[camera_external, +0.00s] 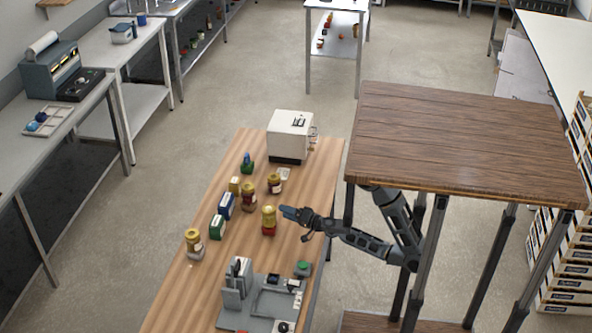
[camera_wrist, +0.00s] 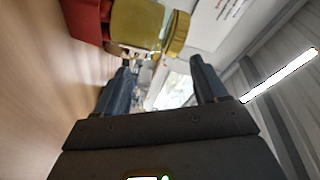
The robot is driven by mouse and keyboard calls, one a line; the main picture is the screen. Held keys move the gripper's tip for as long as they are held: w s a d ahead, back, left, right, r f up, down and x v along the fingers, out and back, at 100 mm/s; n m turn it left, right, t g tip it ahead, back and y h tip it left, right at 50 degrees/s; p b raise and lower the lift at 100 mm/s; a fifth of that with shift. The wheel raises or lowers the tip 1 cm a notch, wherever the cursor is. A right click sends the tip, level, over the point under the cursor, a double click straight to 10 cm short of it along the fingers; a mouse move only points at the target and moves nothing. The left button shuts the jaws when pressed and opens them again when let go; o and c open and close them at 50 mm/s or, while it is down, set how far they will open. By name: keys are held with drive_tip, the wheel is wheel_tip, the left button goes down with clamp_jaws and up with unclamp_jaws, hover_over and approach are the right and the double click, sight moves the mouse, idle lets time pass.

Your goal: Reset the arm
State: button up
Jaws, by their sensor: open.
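My arm reaches left from under the dark wooden platform to the right edge of the light wooden table (camera_external: 180,290) in the external view. My gripper (camera_external: 285,211) is just right of a yellow jar with a red base (camera_external: 269,222). In the wrist view my gripper (camera_wrist: 160,75) is open, its two fingers apart, with nothing held between them. The yellow jar (camera_wrist: 145,22) and its red base (camera_wrist: 85,20) lie across the top of that view, beyond the fingertips. I cannot tell whether a finger touches the jar.
Several jars and small boxes, such as a green box (camera_external: 217,228) and a jar at the left (camera_external: 194,241), stand on the table. A white machine (camera_external: 290,135) is at the far end; a grey fixture (camera_external: 262,300) is at the near end. The floor (camera_external: 190,150) left of the table is clear.

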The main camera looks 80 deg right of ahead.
drive_tip(key=s+a+f+n, duration=0.1)
drive_tip(key=s+n, duration=0.1)
drive_tip(key=s, duration=0.1)
drive_tip(key=s+a+f+n+y, duration=0.1)
drive_tip(key=s+a+n, duration=0.1)
drive_tip(key=s, duration=0.1)
drive_tip(key=s+a+f+n+g+b, duration=0.1)
drive_tip(key=s+f+n, duration=0.1)
drive_tip(key=s, duration=0.1)
drive_tip(key=shift+a+y, duration=0.15)
drive_tip(key=shift+y, duration=0.15)
drive_tip(key=s+a+n+g+y+b, duration=0.1)
drive_tip(key=s+a+n+y, duration=0.1)
drive_tip(key=s+n, duration=0.6)
drive_tip(key=s+a, duration=0.1)
drive_tip(key=s, duration=0.1)
drive_tip(key=shift+s+f+n+g+y, duration=0.25)
drive_tip(key=shift+s+n+g+y, duration=0.05)
drive_tip(key=shift+s+n, duration=0.1)
